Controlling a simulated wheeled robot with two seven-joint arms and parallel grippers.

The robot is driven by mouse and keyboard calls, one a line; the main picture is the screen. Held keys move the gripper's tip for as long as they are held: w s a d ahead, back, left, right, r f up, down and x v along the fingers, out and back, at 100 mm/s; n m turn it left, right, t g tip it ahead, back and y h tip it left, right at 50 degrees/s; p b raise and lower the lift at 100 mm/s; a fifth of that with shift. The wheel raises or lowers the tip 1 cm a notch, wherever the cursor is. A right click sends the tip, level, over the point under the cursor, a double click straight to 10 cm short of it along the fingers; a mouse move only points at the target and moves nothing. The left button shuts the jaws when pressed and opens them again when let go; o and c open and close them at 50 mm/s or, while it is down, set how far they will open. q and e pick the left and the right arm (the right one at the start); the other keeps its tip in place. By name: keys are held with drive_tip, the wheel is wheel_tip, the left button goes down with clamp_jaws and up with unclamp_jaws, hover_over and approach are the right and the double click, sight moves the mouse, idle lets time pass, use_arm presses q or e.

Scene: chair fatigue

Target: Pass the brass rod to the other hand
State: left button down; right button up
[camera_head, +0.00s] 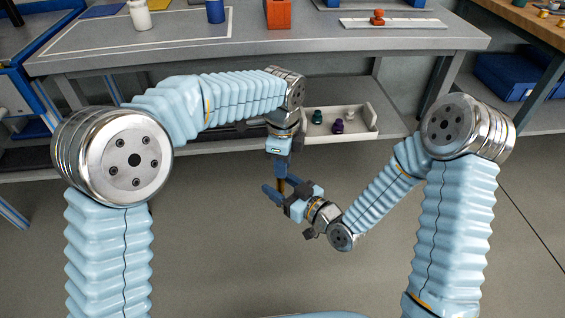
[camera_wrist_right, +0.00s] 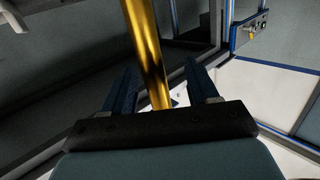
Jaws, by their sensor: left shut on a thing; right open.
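The brass rod (camera_head: 283,186) hangs below my left gripper (camera_head: 281,170), which points down and is shut on its upper part. In the right wrist view the rod (camera_wrist_right: 148,50) is a shiny gold bar running from the top edge down between the two blue fingers. My right gripper (camera_head: 284,191) is open, with one finger on each side of the rod; it also shows in the right wrist view (camera_wrist_right: 160,82). I cannot tell whether either right finger touches the rod. The rod's lower end is hidden behind the right gripper.
A grey workbench (camera_head: 280,40) stands behind the arms, with an orange block (camera_head: 278,14) and a white bottle (camera_head: 140,14) on it. A pale tray (camera_head: 360,131) with small green, purple and white pieces sits on the lower shelf. The floor (camera_head: 230,250) below the grippers is clear.

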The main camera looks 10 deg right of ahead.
drive_tip(key=s+d+f+m+g+h, duration=0.2)
drive_tip(key=s+f+m+g+h, duration=0.1)
drive_tip(key=f, duration=0.5)
drive_tip(key=s+d+f+m+g+h, duration=0.2)
drive_tip(key=s+f+g, duration=0.1)
drive_tip(key=f, duration=0.6)
drive_tip(key=s+d+f+m+g+h, duration=0.1)
drive_tip(key=s+f+m+g, duration=0.3)
drive_tip(key=s, duration=0.8)
wheel_tip(320, 180, down, 3)
drive_tip(key=shift+d+f+g+h, duration=0.15)
drive_tip(key=shift+d+g+h, duration=0.25)
drive_tip(key=shift+g, duration=0.8)
